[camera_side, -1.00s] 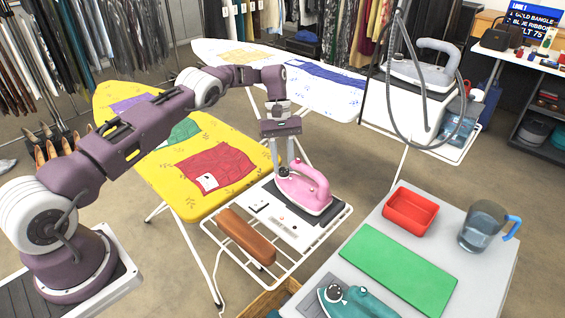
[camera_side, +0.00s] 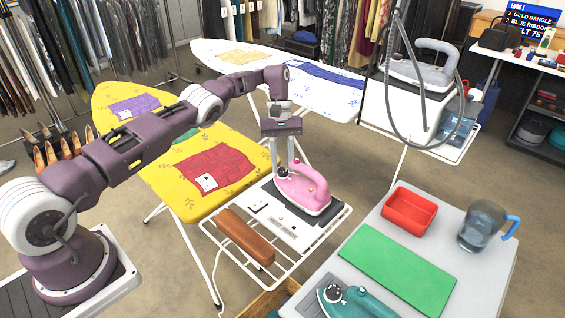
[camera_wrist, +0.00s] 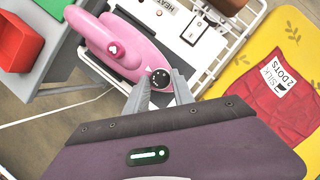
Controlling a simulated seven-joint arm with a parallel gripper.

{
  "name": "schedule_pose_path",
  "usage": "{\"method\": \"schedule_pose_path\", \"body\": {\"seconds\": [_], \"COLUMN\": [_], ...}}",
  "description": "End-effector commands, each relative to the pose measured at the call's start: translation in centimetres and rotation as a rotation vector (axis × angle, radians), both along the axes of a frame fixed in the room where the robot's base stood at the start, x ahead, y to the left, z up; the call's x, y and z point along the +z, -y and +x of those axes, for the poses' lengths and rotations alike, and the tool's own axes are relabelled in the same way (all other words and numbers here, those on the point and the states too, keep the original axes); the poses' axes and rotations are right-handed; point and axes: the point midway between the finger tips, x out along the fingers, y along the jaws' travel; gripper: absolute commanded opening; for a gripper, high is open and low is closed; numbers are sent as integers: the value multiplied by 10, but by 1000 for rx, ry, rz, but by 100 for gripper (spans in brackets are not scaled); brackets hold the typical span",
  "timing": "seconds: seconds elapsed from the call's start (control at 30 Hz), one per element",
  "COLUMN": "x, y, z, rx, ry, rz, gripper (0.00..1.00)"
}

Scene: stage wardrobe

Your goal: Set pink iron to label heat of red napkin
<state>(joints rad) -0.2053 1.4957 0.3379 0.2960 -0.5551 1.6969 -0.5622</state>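The pink iron (camera_side: 303,190) stands on a wire rack shelf at the end of the yellow ironing board (camera_side: 165,175). Its round dark dial (camera_wrist: 161,78) with pale marks is at the end near my gripper. My gripper (camera_side: 283,167) points down over the dial. In the wrist view its fingers (camera_wrist: 160,84) are apart, one on each side of the dial; contact is unclear. The red napkin (camera_side: 222,163) lies on the yellow board. Its white label (camera_wrist: 276,84) reads "SILK" and "2 DOTS".
A brown block (camera_side: 246,236) and a white plate with small parts (camera_side: 279,222) share the shelf. A grey table (camera_side: 465,270) holds a red tray (camera_side: 410,208), green mat (camera_side: 398,268), teal iron (camera_side: 352,300) and jug (camera_side: 482,226). A purple napkin (camera_side: 134,107) lies on the yellow board.

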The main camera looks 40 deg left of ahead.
Motion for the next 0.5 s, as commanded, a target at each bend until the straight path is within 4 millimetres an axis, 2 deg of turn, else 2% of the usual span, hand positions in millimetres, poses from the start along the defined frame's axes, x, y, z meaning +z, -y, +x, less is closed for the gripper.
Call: {"method": "schedule_pose_path", "body": {"seconds": [0.03,0.1,0.5], "x": [0,0,0], "y": [0,0,0], "z": [0,0,0], "rx": [0,0,1], "ry": [1,0,0], "rz": [-1,0,0], "gripper": [41,49,49]}}
